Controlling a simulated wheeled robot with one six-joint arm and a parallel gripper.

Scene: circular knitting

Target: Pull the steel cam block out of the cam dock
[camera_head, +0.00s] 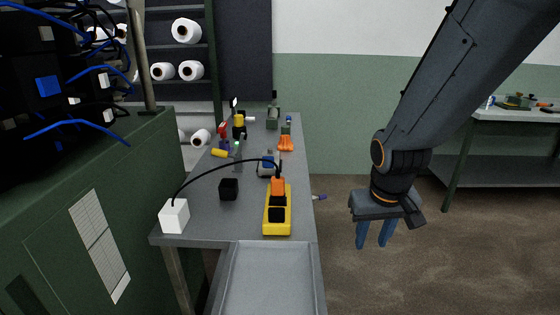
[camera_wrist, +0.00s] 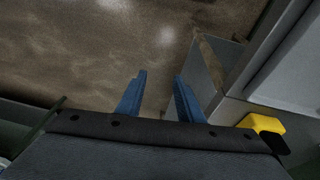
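My gripper (camera_head: 375,234) hangs to the right of the workbench (camera_head: 220,220), over the floor, with its blue fingers pointing down. In the wrist view the two fingers of my gripper (camera_wrist: 158,98) stand apart with only floor and the bench side behind them. It is open and empty. I cannot surely make out the steel cam block or the cam dock among the small items on the bench. A small grey and blue item (camera_head: 266,166) sits mid-bench, and a green block-like item (camera_head: 272,118) stands near the far end.
A grey tray (camera_head: 268,280) adjoins the bench front. A green cabinet (camera_head: 95,210) stands left.

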